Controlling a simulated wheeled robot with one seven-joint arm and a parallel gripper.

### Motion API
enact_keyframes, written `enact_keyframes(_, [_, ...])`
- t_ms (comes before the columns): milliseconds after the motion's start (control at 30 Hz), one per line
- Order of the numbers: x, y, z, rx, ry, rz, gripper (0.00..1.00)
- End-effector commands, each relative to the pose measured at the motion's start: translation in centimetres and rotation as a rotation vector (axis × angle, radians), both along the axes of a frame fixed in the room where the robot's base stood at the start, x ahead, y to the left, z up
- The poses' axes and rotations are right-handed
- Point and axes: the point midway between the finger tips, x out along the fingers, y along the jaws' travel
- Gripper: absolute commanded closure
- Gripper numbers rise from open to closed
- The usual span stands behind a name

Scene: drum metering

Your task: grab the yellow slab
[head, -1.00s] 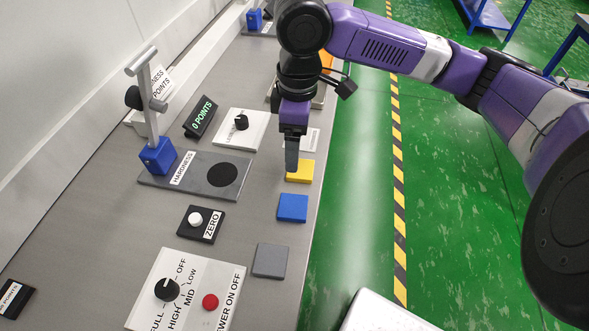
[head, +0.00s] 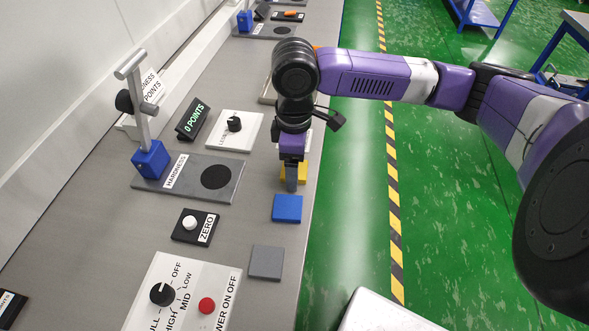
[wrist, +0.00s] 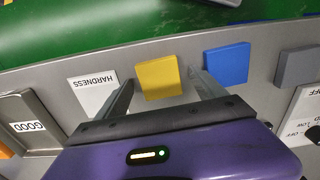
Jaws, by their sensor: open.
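The yellow slab (head: 301,172) lies flat on the grey bench near its right edge, partly hidden behind my gripper in the head view. My gripper (head: 291,184) points down over it. In the wrist view the yellow slab (wrist: 159,77) shows between and just beyond the two open fingers (wrist: 161,95), with nothing held. Whether the fingertips are level with the slab I cannot tell.
A blue slab (head: 287,208) lies close beside the yellow one, and a grey slab (head: 266,262) nearer. The hardness tester (head: 150,160), zero button (head: 190,222) and power panel (head: 206,306) stand left. A white HARDNESS card (wrist: 93,96) lies on the yellow slab's other side.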

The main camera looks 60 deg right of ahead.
Motion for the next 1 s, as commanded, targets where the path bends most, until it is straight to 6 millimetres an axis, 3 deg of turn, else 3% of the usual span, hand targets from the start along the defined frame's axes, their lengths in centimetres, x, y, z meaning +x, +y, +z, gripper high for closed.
enact_keyframes(33, [0.0,0.0,0.0,0.000,0.000,0.000,0.20])
enact_keyframes(367, [0.0,0.0,0.0,0.000,0.000,0.000,0.85])
enact_keyframes(767, [0.0,0.0,0.7,-0.001,-0.001,0.001,0.87])
enact_keyframes(1000, [0.1,0.0,4.2,-0.002,-0.003,0.000,0.87])
